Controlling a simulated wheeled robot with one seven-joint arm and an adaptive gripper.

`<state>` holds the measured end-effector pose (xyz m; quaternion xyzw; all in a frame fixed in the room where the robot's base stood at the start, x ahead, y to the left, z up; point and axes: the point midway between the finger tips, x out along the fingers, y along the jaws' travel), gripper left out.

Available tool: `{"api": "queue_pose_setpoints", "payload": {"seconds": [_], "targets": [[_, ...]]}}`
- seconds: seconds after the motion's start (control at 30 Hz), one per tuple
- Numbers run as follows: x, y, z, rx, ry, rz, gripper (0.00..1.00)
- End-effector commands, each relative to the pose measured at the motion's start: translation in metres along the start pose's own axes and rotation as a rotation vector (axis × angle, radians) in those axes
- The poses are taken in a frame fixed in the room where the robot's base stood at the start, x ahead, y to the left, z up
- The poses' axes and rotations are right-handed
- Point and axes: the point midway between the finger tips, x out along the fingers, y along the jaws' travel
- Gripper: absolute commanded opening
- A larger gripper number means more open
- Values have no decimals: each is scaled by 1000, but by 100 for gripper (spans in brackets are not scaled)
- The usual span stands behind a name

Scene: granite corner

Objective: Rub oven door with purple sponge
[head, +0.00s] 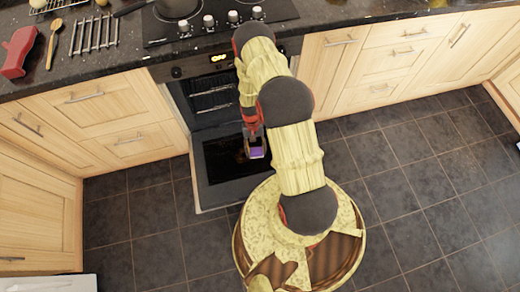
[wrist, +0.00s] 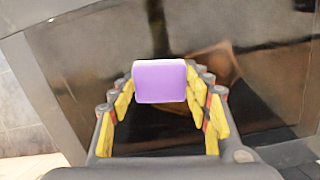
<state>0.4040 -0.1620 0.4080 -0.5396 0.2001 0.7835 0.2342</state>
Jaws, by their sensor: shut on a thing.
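The purple sponge (wrist: 160,81) is held between the fingertips of my gripper (wrist: 161,90) in the wrist view. In the head view the sponge (head: 256,152) shows small and purple below my gripper (head: 255,143). The oven door (head: 212,165) is folded down open, with a dark glass panel and a grey frame. In the wrist view the oven door (wrist: 85,60) fills most of the background behind the sponge. A brownish patch or reflection shows on the glass. I cannot tell whether the sponge touches the door.
The oven cavity (head: 208,97) with racks is open behind the door, under the hob (head: 215,20). Wooden cabinets (head: 110,110) stand on both sides. The dark tiled floor (head: 400,180) is clear to the right. A red object (head: 18,52) lies on the counter.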

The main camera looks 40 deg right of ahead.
Motion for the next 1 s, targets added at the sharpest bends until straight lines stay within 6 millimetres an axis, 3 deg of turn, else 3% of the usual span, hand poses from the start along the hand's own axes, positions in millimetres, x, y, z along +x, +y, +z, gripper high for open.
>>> {"api": "queue_pose_setpoints", "payload": {"seconds": [1.0], "targets": [[2, -53, 10, 0, -1, 0, 28]]}}
